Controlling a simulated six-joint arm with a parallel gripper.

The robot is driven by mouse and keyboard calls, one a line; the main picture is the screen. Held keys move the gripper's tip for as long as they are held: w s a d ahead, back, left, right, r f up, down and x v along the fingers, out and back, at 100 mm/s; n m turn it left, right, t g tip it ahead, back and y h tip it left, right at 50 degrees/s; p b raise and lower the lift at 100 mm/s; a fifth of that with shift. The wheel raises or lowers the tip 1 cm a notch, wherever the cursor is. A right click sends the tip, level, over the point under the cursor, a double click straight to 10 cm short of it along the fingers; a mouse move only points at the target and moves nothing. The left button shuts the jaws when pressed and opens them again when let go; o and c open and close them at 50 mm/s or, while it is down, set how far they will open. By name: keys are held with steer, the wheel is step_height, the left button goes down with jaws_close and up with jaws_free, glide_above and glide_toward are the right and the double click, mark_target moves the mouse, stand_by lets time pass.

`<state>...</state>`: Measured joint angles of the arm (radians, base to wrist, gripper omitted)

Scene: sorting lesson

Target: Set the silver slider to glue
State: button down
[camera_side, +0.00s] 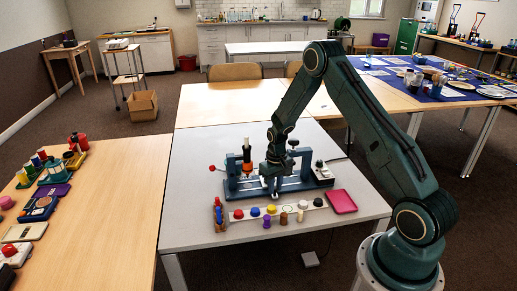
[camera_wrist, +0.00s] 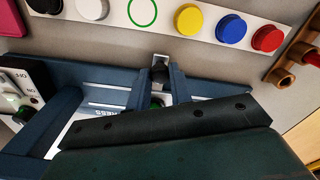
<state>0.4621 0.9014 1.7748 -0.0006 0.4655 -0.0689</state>
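My gripper (camera_side: 275,182) is low over the middle of the blue bench device (camera_side: 305,181) on the grey table. In the wrist view, the two blue-grey fingertips (camera_wrist: 160,80) stand apart, pointing down at the device. A small silver tab with a dark block, which looks like the silver slider (camera_wrist: 160,62), shows between and just beyond the fingertips. I cannot tell whether the fingers touch it. A white strip on the device carries lettering that reads in part "RESS"; my gripper covers the rest. No "glue" mark is readable.
A white strip with coloured caps (camera_wrist: 188,20) lies in front of the device. A pink tray (camera_side: 341,201) is at its right, and a brown rack (camera_side: 219,215) at the strip's left end. An orange and black upright tool (camera_side: 247,155) stands close left of my gripper.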

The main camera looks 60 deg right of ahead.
steer(key=shift+w+a, duration=3.2)
steer(key=shift+w, duration=0.05)
steer(key=c, duration=1.4)
jaws_free()
steer(key=shift+c, duration=0.2)
steer(key=shift+o, duration=0.9)
steer(key=shift+s+d+r, duration=0.1)
steer(key=shift+r, duration=0.1)
step_height(320, 180, up, 13)
steer(key=shift+r, duration=0.2)
